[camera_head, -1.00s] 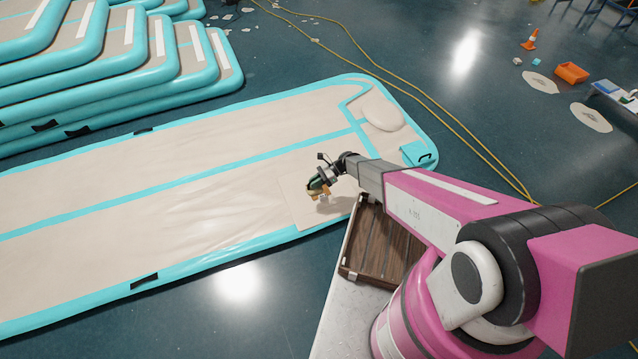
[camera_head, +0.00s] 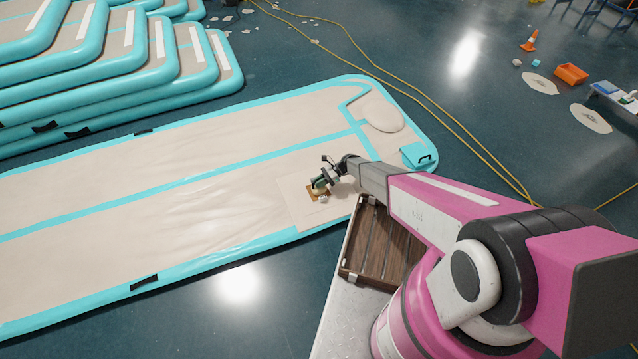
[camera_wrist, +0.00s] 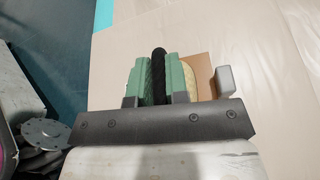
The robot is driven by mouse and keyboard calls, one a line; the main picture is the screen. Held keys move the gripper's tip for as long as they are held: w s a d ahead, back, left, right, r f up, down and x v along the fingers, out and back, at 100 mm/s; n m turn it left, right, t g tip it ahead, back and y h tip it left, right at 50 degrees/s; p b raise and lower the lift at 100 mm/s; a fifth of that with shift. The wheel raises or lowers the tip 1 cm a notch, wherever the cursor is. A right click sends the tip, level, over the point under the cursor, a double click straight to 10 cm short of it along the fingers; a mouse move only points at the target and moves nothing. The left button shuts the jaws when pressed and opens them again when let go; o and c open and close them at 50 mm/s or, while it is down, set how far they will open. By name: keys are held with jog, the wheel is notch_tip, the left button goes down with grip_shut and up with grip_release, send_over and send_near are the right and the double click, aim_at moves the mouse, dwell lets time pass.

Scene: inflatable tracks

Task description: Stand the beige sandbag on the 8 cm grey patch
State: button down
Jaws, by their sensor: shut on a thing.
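My gripper (camera_head: 320,186) is low over the near right end of the beige track. In the wrist view its green fingers (camera_wrist: 162,80) are closed on a black, ribbed upright piece (camera_wrist: 160,72). A rounded beige piece, apparently the sandbag (camera_wrist: 191,78), shows just right of the fingers and is mostly hidden by them. An orange-brown flat square (camera_wrist: 205,68) shows behind it. A small pale grey block (camera_wrist: 224,80) is to the right. I cannot make out a grey patch clearly, nor whether the sandbag touches the surface.
The inflatable track (camera_head: 150,215) has turquoise edges, with a paler square panel (camera_head: 300,212) under my gripper. A brown slatted tray (camera_head: 375,245) lies close to my arm. Stacked tracks (camera_head: 110,80) stand at upper left. A yellow cable (camera_head: 450,130) crosses the floor.

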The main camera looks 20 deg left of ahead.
jog(key=c, duration=1.1)
grip_release()
jog(key=shift+d+r, duration=0.1)
jog(key=v, duration=1.2)
jog(key=s+d+r+n+t+h, duration=0.3)
jog(key=s+d+r+n, duration=0.1)
jog(key=d+r, duration=0.8)
jog(key=s+d+r+n+t+h, duration=0.3)
jog(key=s+d+r, duration=0.3)
jog(key=d+r, duration=0.7)
jog(key=s+d+r+n+t+h, duration=0.3)
jog(key=s+d+r+n+h, duration=0.1)
jog(key=d+r, duration=0.9)
jog(key=shift+s+r+n, duration=0.3)
jog(key=shift+s+r, duration=0.1)
jog(key=shift+r, duration=0.1)
